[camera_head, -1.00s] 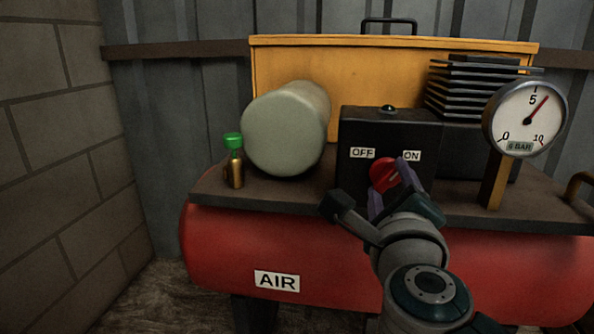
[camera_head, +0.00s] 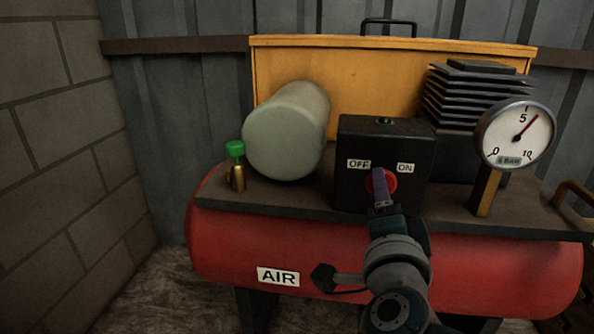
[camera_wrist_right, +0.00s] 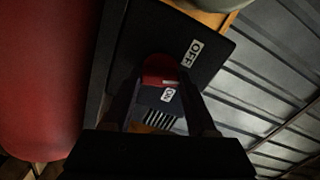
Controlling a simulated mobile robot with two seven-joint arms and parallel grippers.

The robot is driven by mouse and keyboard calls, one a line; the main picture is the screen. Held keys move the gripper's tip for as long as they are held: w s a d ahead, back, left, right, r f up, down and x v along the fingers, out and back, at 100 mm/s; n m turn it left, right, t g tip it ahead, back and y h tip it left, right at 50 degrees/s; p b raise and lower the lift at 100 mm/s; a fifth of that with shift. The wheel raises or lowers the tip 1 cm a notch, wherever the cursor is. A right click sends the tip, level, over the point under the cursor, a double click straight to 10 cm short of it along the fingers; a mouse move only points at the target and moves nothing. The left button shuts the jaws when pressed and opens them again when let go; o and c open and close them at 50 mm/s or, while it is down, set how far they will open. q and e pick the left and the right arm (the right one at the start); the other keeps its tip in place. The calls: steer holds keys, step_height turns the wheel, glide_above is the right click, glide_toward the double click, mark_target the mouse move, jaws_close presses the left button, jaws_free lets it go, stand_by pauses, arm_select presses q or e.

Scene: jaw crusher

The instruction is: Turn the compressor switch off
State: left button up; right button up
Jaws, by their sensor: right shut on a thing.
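The compressor's black switch box (camera_head: 352,190) carries an OFF label on the left and an ON label on the right. Its red rotary knob (camera_head: 391,184) sits on the front between and below the labels. My right gripper (camera_head: 379,180) is shut on the knob, its fingers nearly upright and leaning slightly towards OFF. The fingers hide part of the knob. In the right wrist view the red knob (camera_wrist_right: 160,68) lies between the two fingers, with both labels in sight. A small lamp (camera_head: 383,120) on top of the box looks green. My left gripper is not in view.
A pressure gauge (camera_head: 516,135) stands to the right on a brass stem. The red AIR tank (camera_head: 230,245) lies below; a wall closes the left side.

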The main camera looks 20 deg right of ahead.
steer(key=n+p, duration=0.1)
steer(key=n, duration=0.3)
steer(key=shift+n, duration=0.7)
steer(key=o, duration=1.4)
steer(key=shift+c, duration=0.2)
steer(key=shift+s, duration=0.1)
